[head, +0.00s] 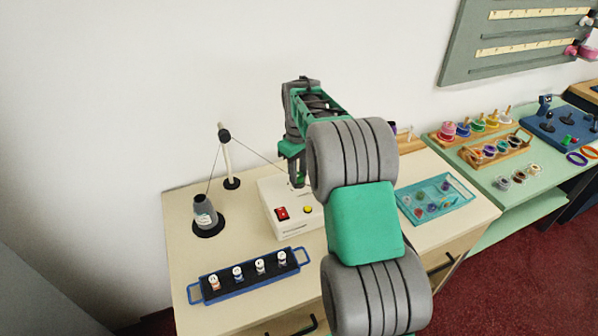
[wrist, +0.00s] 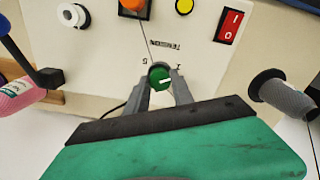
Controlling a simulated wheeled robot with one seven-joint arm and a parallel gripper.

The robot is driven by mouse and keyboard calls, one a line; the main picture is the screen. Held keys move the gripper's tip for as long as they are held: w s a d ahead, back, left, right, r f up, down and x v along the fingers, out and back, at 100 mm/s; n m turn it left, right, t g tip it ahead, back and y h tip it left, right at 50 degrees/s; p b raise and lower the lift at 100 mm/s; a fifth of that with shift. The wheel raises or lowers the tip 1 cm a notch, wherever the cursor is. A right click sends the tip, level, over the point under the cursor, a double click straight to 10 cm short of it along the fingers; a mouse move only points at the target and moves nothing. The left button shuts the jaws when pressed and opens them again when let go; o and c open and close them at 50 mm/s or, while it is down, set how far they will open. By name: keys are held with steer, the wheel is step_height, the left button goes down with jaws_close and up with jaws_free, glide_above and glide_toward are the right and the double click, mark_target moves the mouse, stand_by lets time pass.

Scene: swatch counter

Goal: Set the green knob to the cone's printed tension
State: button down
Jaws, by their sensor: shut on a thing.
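The green knob (wrist: 160,77) is on the face of a white machine (wrist: 110,50), below the upside-down word TENSION in the wrist view. Its white pointer mark points right, slightly upward. A 5 shows at its upper left and a 1 at its upper right; other scale marks are hidden. My gripper (wrist: 162,84) is shut on the knob, one finger on each side. In the head view the grey cone (head: 204,213) stands on a black disc at the left; its white label is too small to read.
The machine has a red switch (wrist: 229,25), a yellow button (wrist: 184,6) and an orange part (wrist: 133,6). A blue rack of small spools (head: 249,275) and a teal tray (head: 435,198) are nearby.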

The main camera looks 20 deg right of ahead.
steer(key=c, duration=1.1)
jaws_free()
step_height(320, 180, up, 8)
steer(key=shift+f+b, duration=0.1)
steer(key=shift+b, duration=0.45)
